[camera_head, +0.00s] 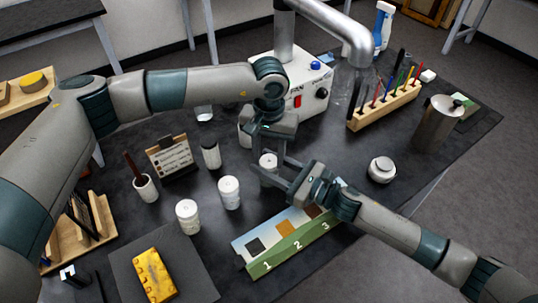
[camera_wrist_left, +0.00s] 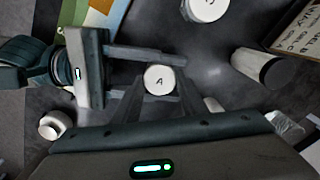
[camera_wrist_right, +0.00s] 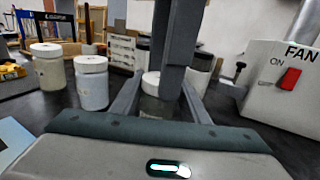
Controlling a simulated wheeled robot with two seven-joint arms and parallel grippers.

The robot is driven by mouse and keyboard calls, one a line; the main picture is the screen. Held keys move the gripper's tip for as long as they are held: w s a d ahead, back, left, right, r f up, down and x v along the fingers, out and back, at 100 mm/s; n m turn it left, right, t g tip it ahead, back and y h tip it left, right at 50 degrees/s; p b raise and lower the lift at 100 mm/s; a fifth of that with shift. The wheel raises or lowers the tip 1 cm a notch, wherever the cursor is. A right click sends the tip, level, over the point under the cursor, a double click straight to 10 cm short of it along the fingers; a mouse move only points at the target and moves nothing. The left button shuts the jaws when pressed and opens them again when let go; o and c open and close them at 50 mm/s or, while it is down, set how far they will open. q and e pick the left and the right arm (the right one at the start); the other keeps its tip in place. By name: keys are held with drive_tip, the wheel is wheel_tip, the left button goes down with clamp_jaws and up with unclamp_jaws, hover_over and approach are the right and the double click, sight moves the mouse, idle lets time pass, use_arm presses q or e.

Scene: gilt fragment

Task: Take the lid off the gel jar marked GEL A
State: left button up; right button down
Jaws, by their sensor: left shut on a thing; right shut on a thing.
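My left gripper (camera_head: 268,157) reaches down from above and is shut on the lid, one finger on each side. My right gripper (camera_head: 268,174) comes in level from the right and is shut on the jar body (camera_wrist_right: 150,105), below the left fingers. The lid appears seated on the jar. The fingers hide much of the jar. Two similar white lidded jars (camera_head: 229,192) (camera_head: 187,216) stand to the left.
A numbered sample board (camera_head: 262,265) lies in front. A fan box (camera_head: 312,92) stands behind. A black-capped bottle (camera_head: 211,154), a sign (camera_head: 171,157) and a brush cup (camera_head: 146,188) are left. A round white container (camera_head: 381,170), tool rack (camera_head: 384,106) and metal canister (camera_head: 436,124) are right.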

use_arm(q)
drive_tip(key=o, duration=1.2)
drive_tip(key=shift+c, duration=0.2)
drive_tip(key=shift+r, duration=0.1)
drive_tip(key=shift+r, duration=2.2)
use_arm(e)
drive_tip(key=c, duration=0.9)
unclamp_jaws()
drive_tip(key=shift+c, duration=0.2)
use_arm(q)
drive_tip(key=shift+f, duration=0.1)
use_arm(e)
drive_tip(key=shift+d, duration=0.1)
